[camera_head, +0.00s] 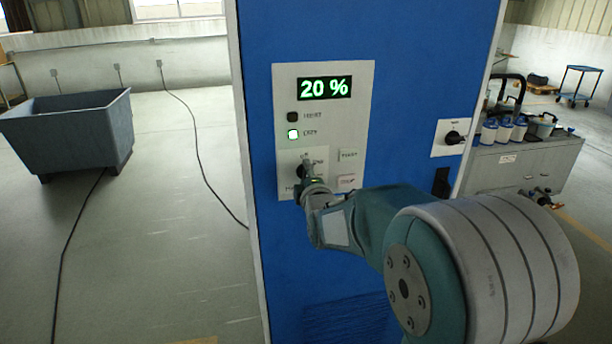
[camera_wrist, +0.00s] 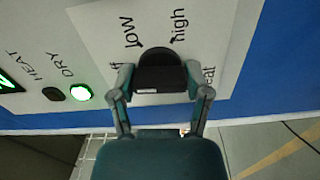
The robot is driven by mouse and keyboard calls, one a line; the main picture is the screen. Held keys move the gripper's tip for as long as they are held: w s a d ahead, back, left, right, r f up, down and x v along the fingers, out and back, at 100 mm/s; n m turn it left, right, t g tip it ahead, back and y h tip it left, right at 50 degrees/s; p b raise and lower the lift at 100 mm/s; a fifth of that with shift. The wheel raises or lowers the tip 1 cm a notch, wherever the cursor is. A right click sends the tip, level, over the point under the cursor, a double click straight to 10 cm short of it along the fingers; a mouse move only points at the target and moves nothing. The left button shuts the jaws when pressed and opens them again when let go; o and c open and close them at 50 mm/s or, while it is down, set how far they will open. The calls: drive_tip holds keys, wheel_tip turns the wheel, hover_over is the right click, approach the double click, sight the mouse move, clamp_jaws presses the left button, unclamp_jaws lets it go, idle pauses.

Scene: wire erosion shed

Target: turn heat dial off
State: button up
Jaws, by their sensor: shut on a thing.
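The black heat dial (camera_wrist: 160,66) sits on a white panel (camera_head: 345,110) on the blue cabinet. In the wrist view, "low" and "high" are printed beside the dial; "off" and "heat" are partly hidden by the fingers. My gripper (camera_wrist: 159,84) has one finger on each side of the dial and is shut on it. In the head view, my gripper (camera_head: 306,178) covers most of the dial, and I cannot tell which mark the dial points to. The display (camera_head: 325,87) reads "20 %". The DRY light (camera_head: 293,134) is lit green; the HEAT light (camera_head: 292,117) is dark.
Two labelled buttons (camera_head: 347,155) lie right of the dial. Another black rotary switch (camera_head: 455,138) is on a plate farther right. A grey bin (camera_head: 70,130) and floor cables stand left of the cabinet (camera_head: 420,70). A bench (camera_head: 525,165) with containers is at right.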

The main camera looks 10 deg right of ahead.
drive_tip(key=shift+f+n, duration=0.4)
drive_tip(key=shift+n, duration=0.2)
drive_tip(key=o, duration=1.2)
drive_tip(key=shift+c, duration=0.2)
drive_tip(key=shift+a+r, duration=0.1)
drive_tip(key=shift+r, duration=0.05)
drive_tip(key=shift+r, duration=0.1)
drive_tip(key=s, duration=1.2)
